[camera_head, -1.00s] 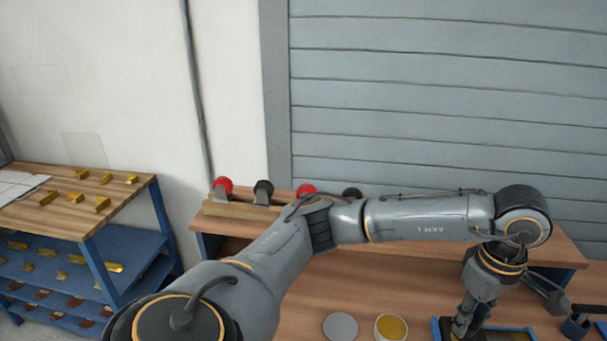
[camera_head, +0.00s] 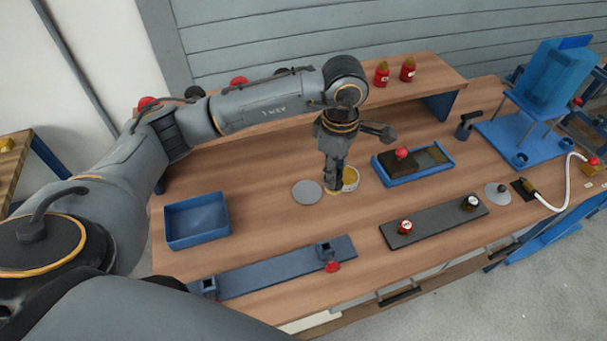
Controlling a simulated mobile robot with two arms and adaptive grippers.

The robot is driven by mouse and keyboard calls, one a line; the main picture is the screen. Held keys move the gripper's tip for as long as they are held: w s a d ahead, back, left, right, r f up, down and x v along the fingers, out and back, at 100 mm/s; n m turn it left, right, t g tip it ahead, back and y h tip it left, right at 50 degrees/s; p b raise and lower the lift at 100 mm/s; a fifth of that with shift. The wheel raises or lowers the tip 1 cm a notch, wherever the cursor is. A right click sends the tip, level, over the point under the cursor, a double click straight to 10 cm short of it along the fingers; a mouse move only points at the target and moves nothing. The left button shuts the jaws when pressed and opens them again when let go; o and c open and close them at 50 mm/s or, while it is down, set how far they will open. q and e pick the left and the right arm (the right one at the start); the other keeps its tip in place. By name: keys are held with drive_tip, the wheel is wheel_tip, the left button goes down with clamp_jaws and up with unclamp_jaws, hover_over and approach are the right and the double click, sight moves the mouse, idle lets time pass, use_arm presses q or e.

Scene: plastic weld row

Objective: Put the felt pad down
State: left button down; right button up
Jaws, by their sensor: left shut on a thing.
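My left gripper (camera_head: 335,183) points down over the middle of the table, between a flat grey disc (camera_head: 307,192) and a round tin (camera_head: 351,178). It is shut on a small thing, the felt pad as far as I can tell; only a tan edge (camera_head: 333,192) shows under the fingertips. The fingers cover most of the pad and part of the tin. I cannot tell whether the pad touches the table or the tin. My right gripper is not in view.
A blue tray (camera_head: 447,166) with a dark red-knobbed block stands right of the gripper. An empty blue bin (camera_head: 197,221) is at left. A blue-grey bar (camera_head: 285,268) and a dark plate (camera_head: 435,222) lie in front. Bare wood (camera_head: 265,215) lies between bin and disc.

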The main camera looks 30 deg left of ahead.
use_arm(q)
drive_tip(key=w+a+f, duration=0.1)
drive_tip(key=a+f, duration=0.1)
drive_tip(key=w+a+f+p, duration=0.1)
drive_tip(key=a+f, duration=0.1)
drive_tip(key=a, duration=0.1)
drive_tip(key=a+f+p, duration=0.1)
drive_tip(key=a+f, duration=0.1)
drive_tip(key=f, duration=0.1)
drive_tip(key=shift+w+a, duration=0.4)
drive_tip(key=f+p, duration=0.2)
drive_tip(key=f, duration=0.1)
drive_tip(key=shift+a, duration=0.2)
drive_tip(key=shift+w+f, duration=0.1)
drive_tip(key=shift+f, duration=0.2)
drive_tip(key=shift+f, duration=0.1)
